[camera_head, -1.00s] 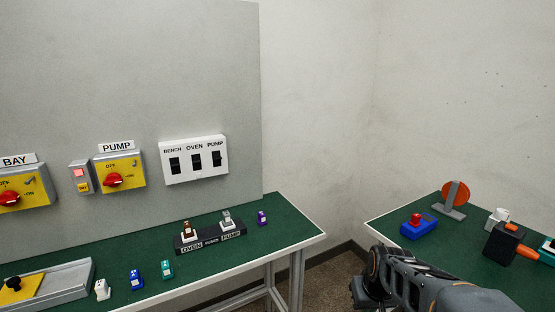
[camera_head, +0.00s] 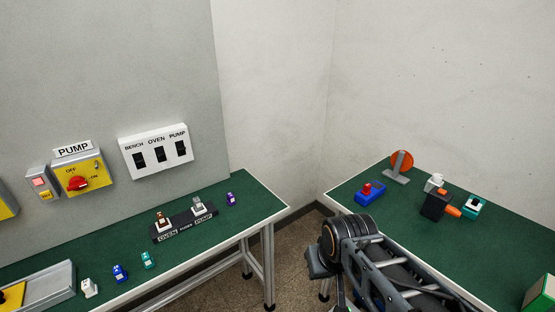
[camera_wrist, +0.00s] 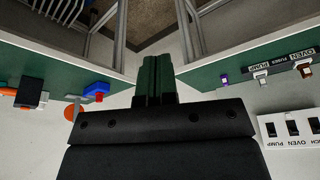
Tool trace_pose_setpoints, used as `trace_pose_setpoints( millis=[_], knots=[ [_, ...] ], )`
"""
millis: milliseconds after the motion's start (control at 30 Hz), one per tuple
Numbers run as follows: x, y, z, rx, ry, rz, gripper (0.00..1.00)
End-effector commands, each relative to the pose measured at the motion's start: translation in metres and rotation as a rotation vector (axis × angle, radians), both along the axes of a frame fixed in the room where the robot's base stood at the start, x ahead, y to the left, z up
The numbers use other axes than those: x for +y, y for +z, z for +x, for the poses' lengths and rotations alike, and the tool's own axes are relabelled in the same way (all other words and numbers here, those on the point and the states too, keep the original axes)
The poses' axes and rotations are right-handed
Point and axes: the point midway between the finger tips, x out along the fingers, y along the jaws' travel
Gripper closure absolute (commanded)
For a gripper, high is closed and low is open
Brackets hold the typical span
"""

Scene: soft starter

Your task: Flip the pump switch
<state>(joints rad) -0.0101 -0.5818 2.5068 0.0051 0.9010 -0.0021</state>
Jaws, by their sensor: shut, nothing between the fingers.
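The white switch panel (camera_head: 157,151) on the grey wall board has three black rocker switches labelled BENCH, OVEN and PUMP. The PUMP switch (camera_head: 181,148) is the rightmost of them. A yellow box (camera_head: 88,168) labelled PUMP, with a red rotary knob (camera_head: 77,184), is mounted left of the panel. In the wrist view the switch panel (camera_wrist: 293,127) appears upside down at the lower right. My gripper (camera_wrist: 158,62) is shut and empty in the wrist view, well away from the switches. In the head view my arm is at the lower right, apart from the panel.
A green bench (camera_head: 254,192) runs below the panel, holding a black fuse block (camera_head: 184,226) and several small coloured pieces. A second green table (camera_head: 345,195) at the right carries a blue box with a red button (camera_head: 369,193) and other items. Open floor lies between them.

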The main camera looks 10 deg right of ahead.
Motion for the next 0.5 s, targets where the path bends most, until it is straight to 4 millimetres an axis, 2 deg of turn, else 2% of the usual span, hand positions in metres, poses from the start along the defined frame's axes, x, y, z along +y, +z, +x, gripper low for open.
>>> trace_pose_setpoints(
  millis=[167,267,367,467,500],
  knots=[
    [0.000,0.000,0.000,0.000,-0.001,0.000,1.00],
    [-0.002,-0.007,0.000,0.001,-0.008,0.001,1.00],
    [-0.007,-0.031,0.001,0.032,-0.028,0.000,1.00],
    [-0.016,-0.074,0.003,0.104,-0.063,0.003,1.00],
    [-0.021,-0.094,0.005,0.139,-0.081,0.004,1.00]
  ],
)
